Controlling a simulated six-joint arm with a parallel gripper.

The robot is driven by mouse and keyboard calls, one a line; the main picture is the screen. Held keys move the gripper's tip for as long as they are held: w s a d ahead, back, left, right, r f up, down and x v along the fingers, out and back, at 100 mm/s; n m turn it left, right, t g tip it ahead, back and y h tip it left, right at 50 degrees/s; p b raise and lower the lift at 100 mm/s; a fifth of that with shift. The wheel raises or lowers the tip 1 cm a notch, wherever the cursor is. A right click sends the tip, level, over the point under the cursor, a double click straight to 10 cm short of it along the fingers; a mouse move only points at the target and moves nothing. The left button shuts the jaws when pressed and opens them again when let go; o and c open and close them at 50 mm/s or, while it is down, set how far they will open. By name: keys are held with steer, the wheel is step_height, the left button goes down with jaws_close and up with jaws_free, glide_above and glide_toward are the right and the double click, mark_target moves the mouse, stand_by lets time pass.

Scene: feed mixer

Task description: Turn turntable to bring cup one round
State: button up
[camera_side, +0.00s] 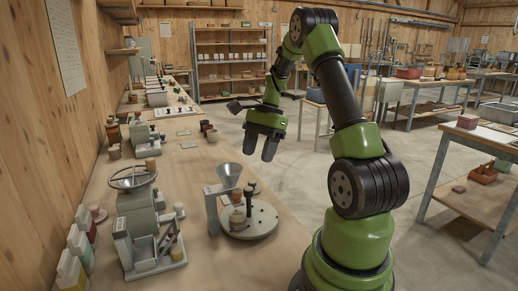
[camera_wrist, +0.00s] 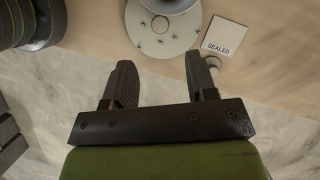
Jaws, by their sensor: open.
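The turntable (camera_side: 262,222) is a pale round disc on the bench, with dark pegs on it and a metal funnel (camera_side: 229,174) on a stand above its left side. A tan cup (camera_side: 237,219) stands on the disc below the funnel; I cannot tell whether it is cup one. My gripper (camera_side: 262,150) hangs in the air behind and above the turntable, apart from it, open and empty. In the wrist view the turntable (camera_wrist: 160,46) shows at the top, partly cut off, beyond my open gripper (camera_wrist: 160,80).
A grey machine (camera_side: 143,215) with a handwheel stands left of the turntable. A card marked SEALED (camera_wrist: 223,36) lies beside the turntable. Small containers line the bench by the wall. The bench's right edge borders open floor.

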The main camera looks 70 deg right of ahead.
mark_target(250, 188)
steer(key=shift+d+r, duration=0.1)
steer(key=shift+r, duration=0.2)
steer(key=x, duration=1)
steer(key=shift+s+d+f, duration=0.15)
steer(key=shift+c, duration=0.2)
jaws_close()
